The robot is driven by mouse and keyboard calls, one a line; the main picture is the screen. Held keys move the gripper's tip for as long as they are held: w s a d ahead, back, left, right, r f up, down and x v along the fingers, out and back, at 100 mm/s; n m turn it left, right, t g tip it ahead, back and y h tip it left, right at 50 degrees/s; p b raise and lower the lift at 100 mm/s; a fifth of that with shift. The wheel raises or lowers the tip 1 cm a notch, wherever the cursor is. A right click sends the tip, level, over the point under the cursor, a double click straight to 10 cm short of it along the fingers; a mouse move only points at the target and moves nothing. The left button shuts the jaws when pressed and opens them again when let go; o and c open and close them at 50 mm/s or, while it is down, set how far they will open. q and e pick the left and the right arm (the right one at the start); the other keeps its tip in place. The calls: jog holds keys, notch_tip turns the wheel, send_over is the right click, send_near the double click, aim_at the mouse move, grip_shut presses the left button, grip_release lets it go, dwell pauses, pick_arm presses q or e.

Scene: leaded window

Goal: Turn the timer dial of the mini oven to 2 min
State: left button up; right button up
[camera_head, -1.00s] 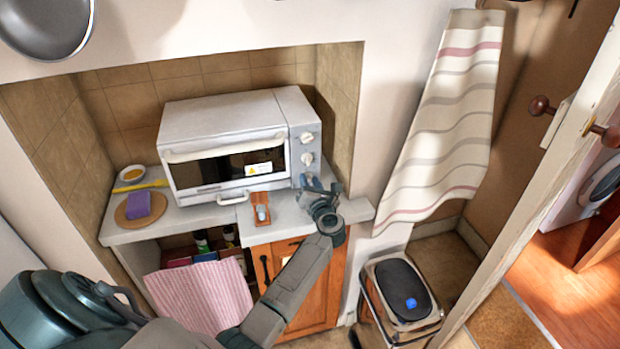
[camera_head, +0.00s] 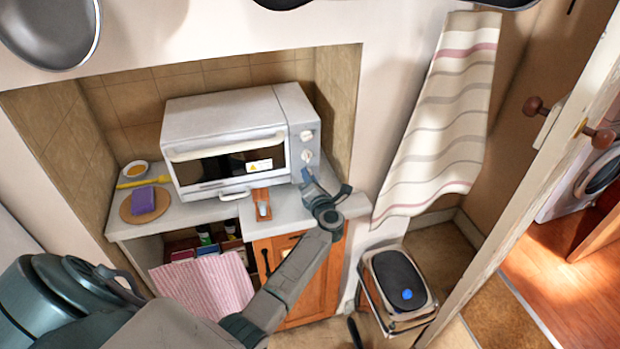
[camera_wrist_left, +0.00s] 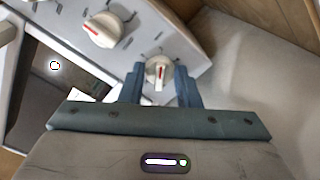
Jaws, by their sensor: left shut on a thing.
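The white mini oven (camera_head: 225,118) stands on the counter in the tiled niche. Its control panel on the right side carries several round dials in a column. In the left wrist view, the lowest dial (camera_wrist_left: 159,69) has a white grip with a red mark and sits between the fingers of my left gripper (camera_wrist_left: 160,88). The gripper is shut on this dial. A larger dial (camera_wrist_left: 103,30) with a red mark shows up and to the left of it. In the head view, my left gripper (camera_head: 308,178) is at the panel's lower end and hides the lowest dial. My right gripper is out of view.
A small wooden board with a metal piece (camera_head: 262,203) lies in front of the oven. A purple sponge (camera_head: 143,199), a yellow utensil and a small bowl (camera_head: 135,170) are on the counter's left. The niche wall (camera_head: 338,115) rises close right of the oven.

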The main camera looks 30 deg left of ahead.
pick_arm(q)
jog(key=o, duration=0.9)
jog(key=shift+o, duration=0.2)
jog(key=b+v, duration=0.3)
jog(key=v, duration=0.6)
jog(key=shift+s+d+f, duration=0.1)
jog(key=shift+d+f, duration=0.05)
jog(key=shift+d, duration=0.1)
jog(key=shift+s+d, duration=0.45)
jog(key=shift+d, duration=0.05)
jog(key=shift+b, duration=0.3)
